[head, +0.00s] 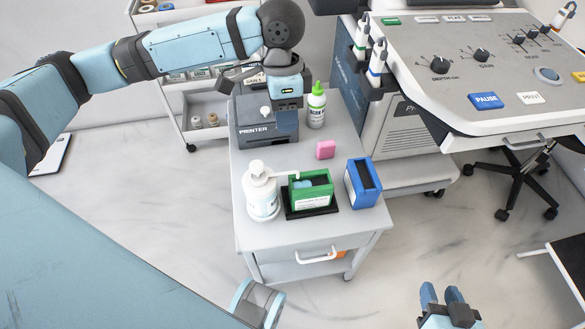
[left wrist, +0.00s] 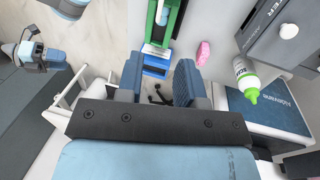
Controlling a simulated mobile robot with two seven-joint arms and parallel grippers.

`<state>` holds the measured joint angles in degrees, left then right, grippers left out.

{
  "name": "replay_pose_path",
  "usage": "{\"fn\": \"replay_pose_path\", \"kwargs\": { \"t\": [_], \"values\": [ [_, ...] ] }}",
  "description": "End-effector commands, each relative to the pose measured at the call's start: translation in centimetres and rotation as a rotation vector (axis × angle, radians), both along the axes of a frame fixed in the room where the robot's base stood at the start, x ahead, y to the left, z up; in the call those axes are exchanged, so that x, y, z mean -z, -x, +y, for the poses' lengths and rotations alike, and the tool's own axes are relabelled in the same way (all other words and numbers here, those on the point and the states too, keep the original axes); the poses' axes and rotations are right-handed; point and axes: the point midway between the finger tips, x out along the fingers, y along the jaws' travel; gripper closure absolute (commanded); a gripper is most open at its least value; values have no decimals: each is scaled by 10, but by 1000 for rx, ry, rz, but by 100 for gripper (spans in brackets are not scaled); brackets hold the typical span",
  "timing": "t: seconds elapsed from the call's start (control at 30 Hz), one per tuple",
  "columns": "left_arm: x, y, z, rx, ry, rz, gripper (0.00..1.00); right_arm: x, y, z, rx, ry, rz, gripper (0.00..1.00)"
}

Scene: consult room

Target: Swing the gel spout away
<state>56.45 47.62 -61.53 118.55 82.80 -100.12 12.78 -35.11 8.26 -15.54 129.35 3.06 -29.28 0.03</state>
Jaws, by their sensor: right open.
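A white pump bottle (head: 262,197) stands upright at the left front of the grey cart. Its white spout (head: 284,175) points right, over the green box (head: 322,183) on a black base. In the left wrist view the green box (left wrist: 154,25) shows beyond the fingers, while the pump bottle is out of view. My left gripper (head: 288,122) hangs over the printer, behind and apart from the pump bottle. Its two fingers (left wrist: 158,84) stand apart and hold nothing. My right gripper (head: 447,299) is open and empty, low in front of the cart at the right.
A blue box (head: 363,183) stands right of the green box, and a pink block (head: 325,150) lies behind. A green-capped bottle (head: 316,108) stands beside the printer (head: 255,125). The ultrasound console (head: 470,75) overhangs at the right. The cart's drawer handle (head: 319,256) faces front.

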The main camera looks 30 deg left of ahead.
Motion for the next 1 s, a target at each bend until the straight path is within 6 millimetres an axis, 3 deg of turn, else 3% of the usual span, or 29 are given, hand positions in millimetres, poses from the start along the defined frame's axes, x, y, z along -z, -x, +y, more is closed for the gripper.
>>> {"fn": "replay_pose_path", "kwargs": {
  "t": [0.13,0.4,0.6,1.0],
  "values": [
    [28,5,-3,1,0,3,66,-1,-3,3,-5,-17,-29,57],
    [85,13,-10,1,1,1,66,-37,-19,21,-31,-111,-201,57],
    [115,18,-14,0,2,0,66,-58,-23,31,-47,-170,-293,57],
    [128,20,-16,0,3,-1,66,-71,-24,35,-57,-200,-340,57]
  ]
}}
